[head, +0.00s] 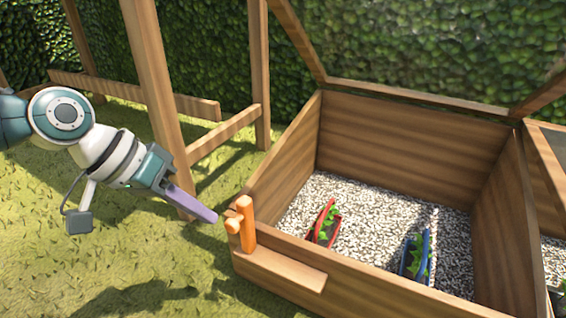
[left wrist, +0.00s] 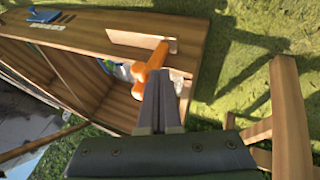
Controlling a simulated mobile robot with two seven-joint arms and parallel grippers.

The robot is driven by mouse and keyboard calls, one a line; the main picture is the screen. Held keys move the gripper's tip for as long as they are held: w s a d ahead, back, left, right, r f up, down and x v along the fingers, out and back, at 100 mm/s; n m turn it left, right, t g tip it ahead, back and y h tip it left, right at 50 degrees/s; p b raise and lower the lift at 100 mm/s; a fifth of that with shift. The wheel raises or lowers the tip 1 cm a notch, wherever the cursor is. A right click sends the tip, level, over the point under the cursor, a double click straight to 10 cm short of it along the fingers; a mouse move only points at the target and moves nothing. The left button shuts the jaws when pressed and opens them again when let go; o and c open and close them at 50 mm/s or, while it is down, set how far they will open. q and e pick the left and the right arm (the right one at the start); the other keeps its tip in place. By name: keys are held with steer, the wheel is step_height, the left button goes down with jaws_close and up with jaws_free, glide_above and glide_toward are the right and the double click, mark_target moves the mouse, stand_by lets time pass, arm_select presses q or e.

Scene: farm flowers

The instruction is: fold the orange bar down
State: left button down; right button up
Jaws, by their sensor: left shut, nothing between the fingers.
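The orange bar (head: 247,224) stands upright at the near left corner of the wooden planter box (head: 275,257), with a short orange peg on its left side. My left gripper (head: 214,218) is shut and empty. Its purple fingertips are just left of the bar's upper part, close to the peg; I cannot tell whether they touch. In the left wrist view the orange bar (left wrist: 157,57) shows just beyond the shut fingers (left wrist: 160,80), which hide part of it. My right gripper is not in view.
Inside the box lie white gravel (head: 370,205), a red planter (head: 324,222) and a blue planter (head: 416,255), both with green leaves. A wooden post (head: 158,90) stands behind my left arm. A framed lid is raised at the back. Grass is open at left.

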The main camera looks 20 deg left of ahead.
arm_select(q)
steer(key=shift+d, duration=0.6)
